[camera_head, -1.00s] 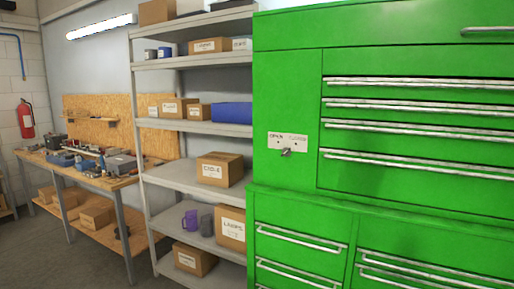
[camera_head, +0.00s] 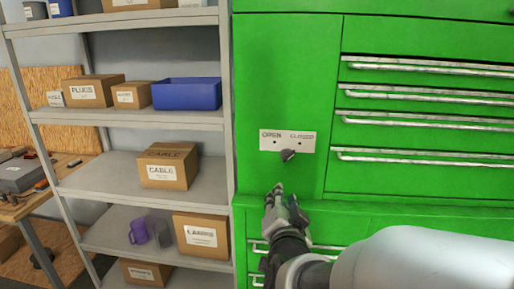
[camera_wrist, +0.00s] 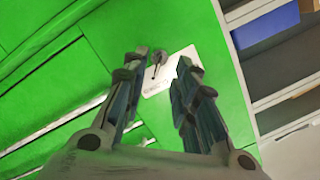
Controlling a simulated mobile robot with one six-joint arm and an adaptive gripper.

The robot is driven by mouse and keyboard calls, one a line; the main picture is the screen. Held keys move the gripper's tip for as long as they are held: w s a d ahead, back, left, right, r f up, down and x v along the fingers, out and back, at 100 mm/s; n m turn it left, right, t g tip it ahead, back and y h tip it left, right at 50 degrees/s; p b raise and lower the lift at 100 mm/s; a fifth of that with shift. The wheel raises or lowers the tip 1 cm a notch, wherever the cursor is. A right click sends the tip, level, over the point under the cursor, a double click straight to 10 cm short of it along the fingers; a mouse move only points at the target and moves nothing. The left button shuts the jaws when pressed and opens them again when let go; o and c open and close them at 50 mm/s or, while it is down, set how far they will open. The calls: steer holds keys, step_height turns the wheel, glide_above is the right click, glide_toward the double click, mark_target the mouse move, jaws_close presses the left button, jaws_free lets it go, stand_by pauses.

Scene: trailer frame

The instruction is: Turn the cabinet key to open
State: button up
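The green cabinet (camera_head: 290,90) carries a white plate (camera_head: 276,141) marked OPEN on the left and CLOSED on the right. A small dark key (camera_head: 288,155) sticks out at the plate's lower edge; its exact turn is hard to tell. My gripper (camera_head: 276,191) is just below the plate in the head view, apart from the key. In the wrist view my gripper (camera_wrist: 161,66) is open, with a gap between its fingers. The key (camera_wrist: 158,57) and part of the plate (camera_wrist: 176,75) show beyond and between the fingertips; nothing is held.
Drawers with long metal handles (camera_head: 428,121) lie right of the plate. A grey shelf unit (camera_head: 120,225) with a blue bin (camera_head: 186,94) and cardboard boxes (camera_head: 168,166) stands left of the cabinet. A workbench (camera_head: 25,208) is at far left.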

mark_target(288, 159)
steer(key=shift+m+t+h, duration=0.6)
steer(key=shift+m+h, duration=0.2)
steer(key=shift+m, duration=0.1)
steer(key=w+d, duration=0.1)
steer(key=w, duration=0.5)
steer(key=w+d+r, duration=0.1)
steer(key=w+d, duration=0.1)
steer(key=w, duration=0.4)
steer(key=w+d+r, duration=0.1)
steer(key=w, duration=0.5)
steer(key=shift+d+r, duration=0.15)
steer(key=shift+d, duration=0.2)
steer(key=shift+s, duration=0.1)
steer(key=shift+c, duration=0.4)
jaws_close()
